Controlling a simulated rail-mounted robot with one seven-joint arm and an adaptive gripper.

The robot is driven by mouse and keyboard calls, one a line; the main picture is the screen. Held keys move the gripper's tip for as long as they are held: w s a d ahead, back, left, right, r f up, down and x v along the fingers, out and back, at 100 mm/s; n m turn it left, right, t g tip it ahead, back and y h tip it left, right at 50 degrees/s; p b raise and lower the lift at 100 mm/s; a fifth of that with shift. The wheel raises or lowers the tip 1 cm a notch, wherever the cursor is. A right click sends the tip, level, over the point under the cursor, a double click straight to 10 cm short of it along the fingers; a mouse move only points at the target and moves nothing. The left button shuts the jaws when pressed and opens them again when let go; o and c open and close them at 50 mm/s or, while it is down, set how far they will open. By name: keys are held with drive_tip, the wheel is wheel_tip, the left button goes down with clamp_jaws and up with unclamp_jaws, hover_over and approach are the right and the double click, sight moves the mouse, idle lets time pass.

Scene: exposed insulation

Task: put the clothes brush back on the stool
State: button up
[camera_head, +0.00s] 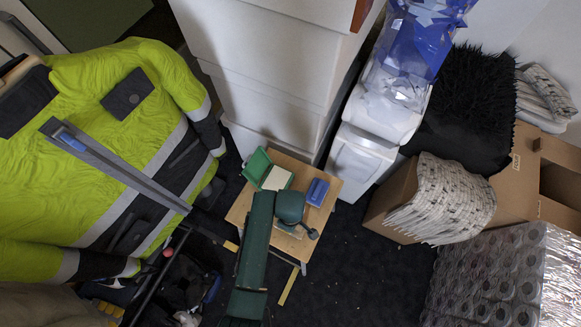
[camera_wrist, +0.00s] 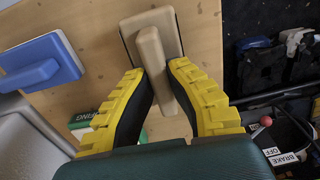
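The clothes brush (camera_wrist: 151,46), a beige block with a raised handle, is between the two yellow-and-black fingers of my gripper (camera_wrist: 158,70) in the wrist view. Both fingertips sit against the sides of the handle, and my gripper looks shut on it. The brush is over the wooden top of the stool (camera_wrist: 100,62). I cannot tell whether its underside touches the top. In the head view the stool (camera_head: 239,207) stands mid-picture, and my green arm covers part of its top and hides most of the brush.
A blue block with a handle (camera_wrist: 40,62) and an open green box (camera_head: 256,166) are on the stool. White bins (camera_head: 275,70) stand behind it. A hi-vis jacket (camera_head: 100,130) is at left. Cardboard boxes (camera_head: 395,198) and wrapped rolls (camera_head: 485,280) are at right.

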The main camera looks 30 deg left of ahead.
drive_tip(key=o, duration=0.3)
wheel_tip(320, 180, up, 13)
drive_tip(key=p, duration=0.5)
drive_tip(key=shift+w+f, duration=0.15)
drive_tip(key=shift+w, duration=0.1)
drive_tip(key=shift+a, duration=0.1)
